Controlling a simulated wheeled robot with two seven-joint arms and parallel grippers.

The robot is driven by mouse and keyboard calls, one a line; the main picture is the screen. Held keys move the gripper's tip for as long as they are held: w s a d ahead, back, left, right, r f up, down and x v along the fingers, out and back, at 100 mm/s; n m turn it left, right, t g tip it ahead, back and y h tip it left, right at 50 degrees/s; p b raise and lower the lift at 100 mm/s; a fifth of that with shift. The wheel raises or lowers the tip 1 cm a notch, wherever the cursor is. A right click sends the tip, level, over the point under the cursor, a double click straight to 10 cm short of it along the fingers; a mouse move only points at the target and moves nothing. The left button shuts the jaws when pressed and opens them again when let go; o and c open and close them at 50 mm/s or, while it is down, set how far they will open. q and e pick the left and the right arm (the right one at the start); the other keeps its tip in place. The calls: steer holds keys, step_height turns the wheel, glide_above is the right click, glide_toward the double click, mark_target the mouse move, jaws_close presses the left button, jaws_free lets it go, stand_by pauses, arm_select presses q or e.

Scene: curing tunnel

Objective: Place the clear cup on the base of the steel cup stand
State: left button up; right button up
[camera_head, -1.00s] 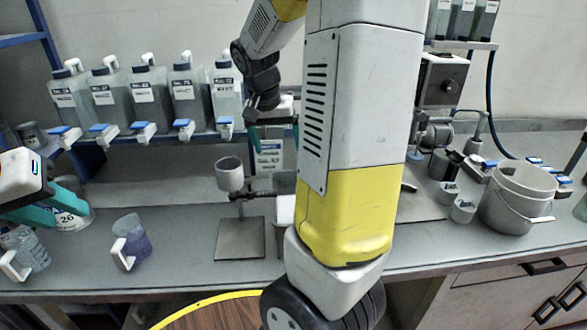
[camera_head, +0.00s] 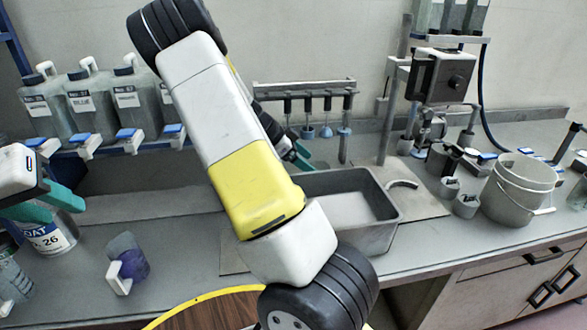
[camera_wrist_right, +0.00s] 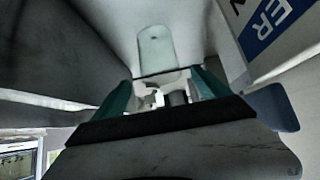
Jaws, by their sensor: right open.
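The steel cup stand is mostly hidden behind my right arm in the head view; only a sliver of what looks like its flat base (camera_head: 232,258) shows. A clear, rounded object (camera_wrist_right: 155,48), possibly the clear cup, shows ahead of the fingers in the right wrist view. My right gripper (camera_wrist_right: 162,90) has its teal fingers apart, with no hold on that object. In the head view one teal finger of it (camera_head: 301,155) shows behind my arm, above the grey basin. My left gripper (camera_head: 45,204) is at the left edge, fingers apart and empty, above the paint can.
Dispenser bottles (camera_head: 90,105) line the left shelf. A grey basin (camera_head: 385,236) is in the middle; a pail (camera_head: 513,205) stands at right.

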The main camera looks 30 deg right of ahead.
mark_target(319, 169)
steer(key=x, duration=0.5)
steer(key=shift+d+f, duration=0.1)
steer(key=shift+d, duration=0.15)
steer(key=shift+c, duration=0.3)
steer(key=c, duration=1.5)
